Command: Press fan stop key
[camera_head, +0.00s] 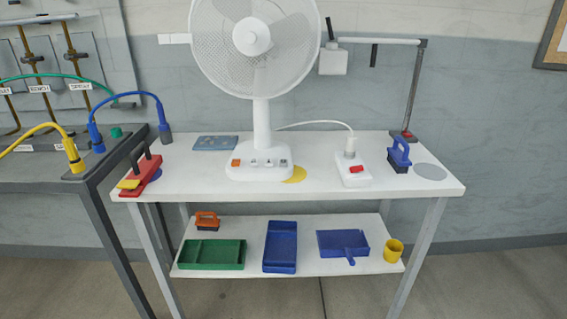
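A white pedestal fan (260,118) stands on the white table, with its round grille at the top of the view. Its base (260,174) carries a row of keys on the front. The leftmost key (236,162) is orange; the others to its right are pale or grey with small dark marks. The marks are too small to read, so I cannot tell which is the stop key. Neither of my grippers is in view, and nothing touches the fan base.
On the table top (205,178) are a red and yellow tool (142,176), a power strip with a red switch (352,172), a blue brush (399,156) and a lamp (409,95). Trays sit on the lower shelf (325,285). A grey bench (60,178) stands at left. Space before the fan base is clear.

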